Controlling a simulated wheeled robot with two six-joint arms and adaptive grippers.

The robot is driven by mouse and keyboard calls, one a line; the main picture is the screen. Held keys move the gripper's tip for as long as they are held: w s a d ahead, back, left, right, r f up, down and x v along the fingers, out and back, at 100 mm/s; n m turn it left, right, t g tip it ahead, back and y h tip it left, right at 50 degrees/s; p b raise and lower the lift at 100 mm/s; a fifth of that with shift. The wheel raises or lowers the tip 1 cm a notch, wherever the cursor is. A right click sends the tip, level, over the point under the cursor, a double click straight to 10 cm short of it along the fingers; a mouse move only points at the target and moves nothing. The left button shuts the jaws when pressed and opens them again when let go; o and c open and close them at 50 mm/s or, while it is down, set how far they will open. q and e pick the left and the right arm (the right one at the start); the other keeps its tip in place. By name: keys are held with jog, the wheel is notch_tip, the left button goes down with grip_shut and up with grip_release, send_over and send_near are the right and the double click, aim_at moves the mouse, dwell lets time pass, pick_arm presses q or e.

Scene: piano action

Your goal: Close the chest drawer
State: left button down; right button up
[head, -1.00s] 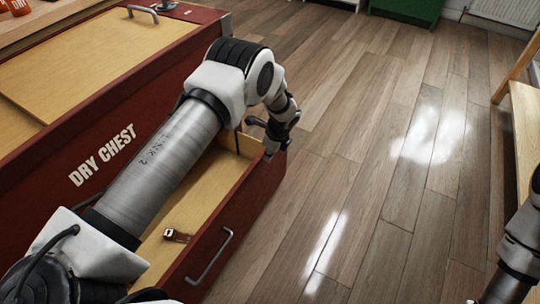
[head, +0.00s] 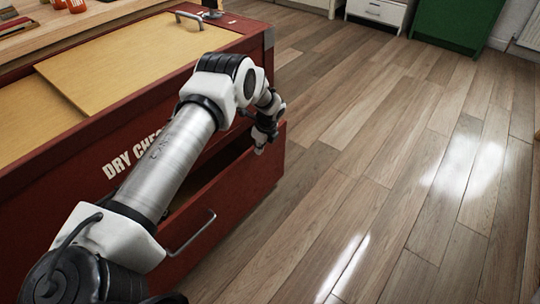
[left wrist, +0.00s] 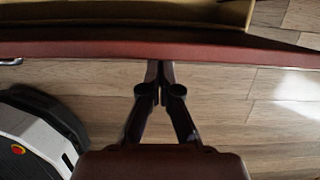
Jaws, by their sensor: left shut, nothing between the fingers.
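The red dry chest (head: 60,165) stands at the left in the head view. Its drawer (head: 235,195) is partly open, with a dark gap behind its top edge and a metal handle (head: 190,235) on its front. My left gripper (head: 260,148) is at the far end of the drawer front, near its top edge. In the left wrist view the shut, empty fingers (left wrist: 160,70) point at the red drawer front (left wrist: 220,52) and appear to touch it. My left arm hides part of the drawer. My right gripper is out of view.
The wooden floor (head: 350,170) to the right of the chest is clear. A green cabinet (head: 455,30) and a white drawer unit (head: 378,10) stand at the back. A wooden bench with orange cans (head: 76,5) is at the far left.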

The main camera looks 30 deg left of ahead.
pick_arm(q)
jog(key=shift+a, duration=0.45)
